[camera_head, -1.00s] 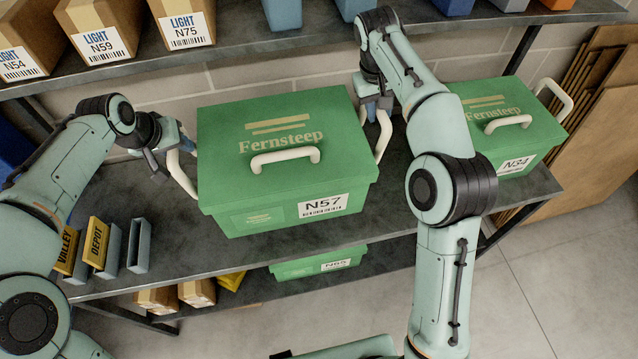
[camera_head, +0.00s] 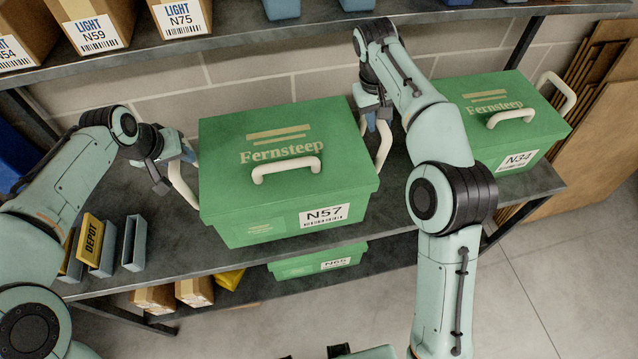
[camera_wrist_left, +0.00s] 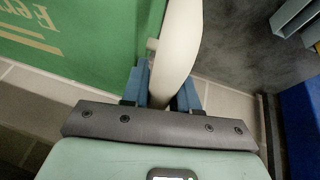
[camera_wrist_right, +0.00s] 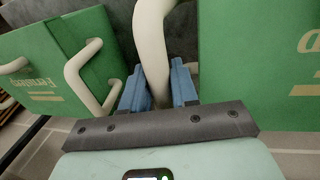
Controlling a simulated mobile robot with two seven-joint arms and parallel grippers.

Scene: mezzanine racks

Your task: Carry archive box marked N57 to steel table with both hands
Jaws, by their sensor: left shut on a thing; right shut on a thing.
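The green archive box marked N57 (camera_head: 282,185) has a lid with "Fernsteep" lettering, a white top handle and white side handles. In the head view it is at the middle shelf, and I cannot tell whether its base touches the shelf. My left gripper (camera_head: 182,158) is shut on its left side handle (camera_wrist_left: 180,50). My right gripper (camera_head: 376,112) is shut on its right side handle (camera_wrist_right: 153,45). In both wrist views the blue fingers stand on either side of the white bar. The steel table is not in view.
A green box marked N34 (camera_head: 517,125) stands close on the right, beyond my right arm. Another green box, N65 (camera_head: 318,263), sits on the shelf below. Small blue and yellow bins (camera_head: 100,245) stand at the left. Cartons (camera_head: 95,25) line the upper shelf (camera_head: 235,45).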

